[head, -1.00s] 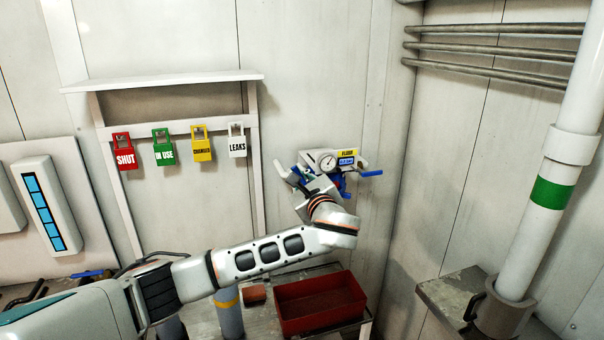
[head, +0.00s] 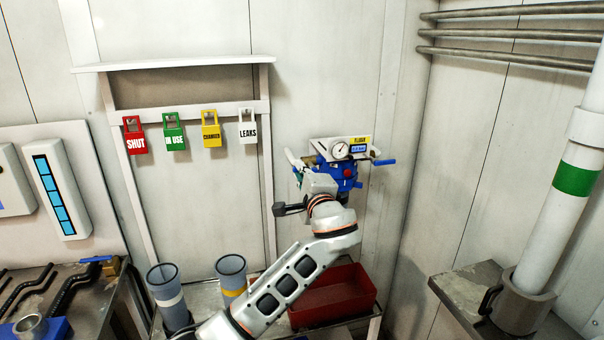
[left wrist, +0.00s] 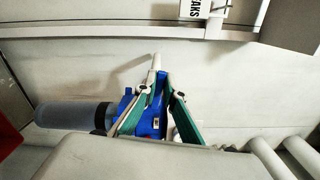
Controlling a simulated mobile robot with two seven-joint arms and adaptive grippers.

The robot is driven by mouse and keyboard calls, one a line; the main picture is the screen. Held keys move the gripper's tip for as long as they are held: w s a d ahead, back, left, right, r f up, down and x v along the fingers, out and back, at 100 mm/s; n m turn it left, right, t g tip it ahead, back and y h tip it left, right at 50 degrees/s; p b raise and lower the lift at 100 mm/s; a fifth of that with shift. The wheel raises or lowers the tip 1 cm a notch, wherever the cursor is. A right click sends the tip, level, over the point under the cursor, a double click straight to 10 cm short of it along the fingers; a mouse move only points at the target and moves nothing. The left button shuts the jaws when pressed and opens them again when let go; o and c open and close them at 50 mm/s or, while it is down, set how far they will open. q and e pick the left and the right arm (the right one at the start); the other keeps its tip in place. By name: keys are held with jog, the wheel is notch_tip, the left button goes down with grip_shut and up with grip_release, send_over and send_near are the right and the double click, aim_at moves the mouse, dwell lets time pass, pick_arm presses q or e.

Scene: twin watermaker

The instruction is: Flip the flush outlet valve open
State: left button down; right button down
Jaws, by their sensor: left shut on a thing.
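The flush fitting (head: 341,150) is on the back wall, with a round gauge, a yellow label reading FLUSH and a blue body (head: 347,174). A blue lever (head: 385,162) sticks out from its right side. My left gripper (head: 297,164) is at the fitting's left side, its fingers partly hidden by my wrist in the head view. In the left wrist view, its green-padded fingers (left wrist: 157,108) are shut on a blue part (left wrist: 152,118), seemingly a handle on the fitting's left. The exact hold and the handle's angle are hard to tell. My right gripper is not in view.
Below the fitting is a red bin (head: 335,296) on a bench, with two grey cylinders (head: 231,275) left of it. Red, green, yellow and white tags (head: 248,127) hang from a rack to the left. A white pipe (head: 560,205) stands at right.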

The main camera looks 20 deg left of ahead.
pick_arm(q)
jog(key=shift+f+n+b, duration=0.45)
jog(key=shift+f+n, duration=0.15)
jog(key=shift+n, duration=0.4)
jog(key=c, duration=2.4)
grip_release()
jog(key=shift+r, duration=0.2)
notch_tip(320, 180, up, 10)
jog(key=shift+f, duration=0.1)
